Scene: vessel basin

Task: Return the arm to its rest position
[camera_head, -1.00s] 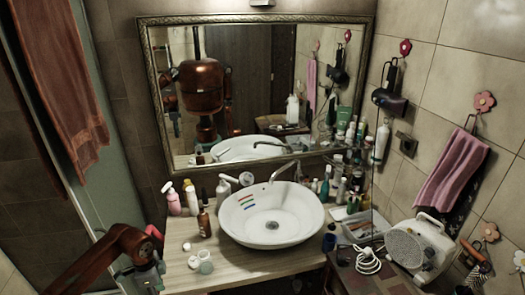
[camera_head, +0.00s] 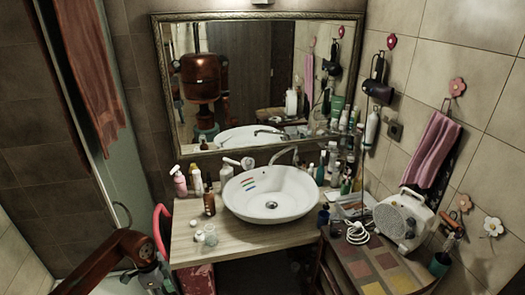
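My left arm (camera_head: 118,262) comes in from the bottom left, dark red-brown. Its gripper (camera_head: 163,282) is at the bottom edge of the picture, left of the wooden counter's (camera_head: 183,248) front left corner. The picture's edge cuts off part of it, and its fingers are too small and dark to tell open from shut. I see nothing clearly held in it. My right arm and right gripper are not in view.
A white basin (camera_head: 271,209) stands on the counter, with bottles and a small jar (camera_head: 210,236) at its left. A red chair-like frame (camera_head: 160,228) is close to my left arm. A white heater (camera_head: 403,217) sits on a patchwork-topped cabinet (camera_head: 375,275) at right.

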